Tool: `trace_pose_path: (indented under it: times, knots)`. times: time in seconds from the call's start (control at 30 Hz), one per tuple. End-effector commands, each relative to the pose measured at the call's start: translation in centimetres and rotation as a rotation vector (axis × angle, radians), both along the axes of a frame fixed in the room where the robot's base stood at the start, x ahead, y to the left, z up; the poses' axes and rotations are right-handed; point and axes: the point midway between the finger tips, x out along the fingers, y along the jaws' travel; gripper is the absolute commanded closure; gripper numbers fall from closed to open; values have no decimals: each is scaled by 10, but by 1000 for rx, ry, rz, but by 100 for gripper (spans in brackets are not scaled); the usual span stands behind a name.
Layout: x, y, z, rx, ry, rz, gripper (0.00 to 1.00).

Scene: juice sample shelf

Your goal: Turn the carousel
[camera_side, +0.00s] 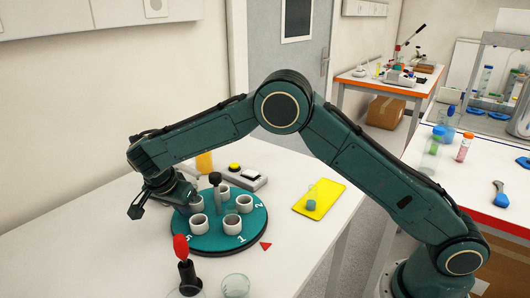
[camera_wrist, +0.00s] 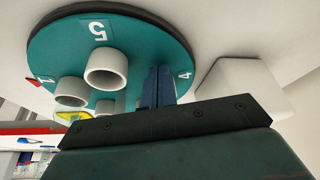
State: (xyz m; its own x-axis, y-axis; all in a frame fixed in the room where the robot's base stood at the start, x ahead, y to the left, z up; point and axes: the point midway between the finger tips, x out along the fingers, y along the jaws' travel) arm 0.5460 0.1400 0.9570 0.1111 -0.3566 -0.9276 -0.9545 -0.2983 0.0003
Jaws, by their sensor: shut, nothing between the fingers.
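The carousel (camera_side: 213,240) is a round teal disc on the white table, with several white cup holders and a dark-knobbed centre post (camera_side: 216,190). In the side view, number 1 faces the red triangle (camera_side: 266,246) on the table; 2 and 5 also show. My gripper (camera_side: 186,197) is low at the disc's left rear edge. In the wrist view, the disc (camera_wrist: 140,50) shows 5 at the top, 1 at left and 4 at right. There my shut, empty fingers (camera_wrist: 160,85) are by the 4, beside a white holder (camera_wrist: 106,69). Contact cannot be told.
A control box with a yellow button (camera_side: 234,167) stands behind the carousel. A yellow mat (camera_side: 330,197) with a small green-filled container (camera_side: 311,199) lies to its right. Bare table lies at left.

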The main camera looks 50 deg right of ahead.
Motion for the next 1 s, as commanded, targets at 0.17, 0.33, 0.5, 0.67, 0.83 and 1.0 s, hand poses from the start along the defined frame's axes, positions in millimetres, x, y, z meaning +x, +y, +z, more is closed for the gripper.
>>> trace_pose_path:
  times: [0.17, 0.33, 0.5, 0.67, 0.83, 1.0]
  knots:
    - [6, -5, -1, 2, 0, -132, 100]
    - [11, -11, 0, 2, -1, -200, 100]
    - [14, -15, -1, 2, 0, -219, 100]
    - [17, -18, 0, 2, 1, -217, 100]
    - [18, -19, 0, 2, 1, -217, 100]
    - [19, -20, 0, 2, 0, -215, 100]
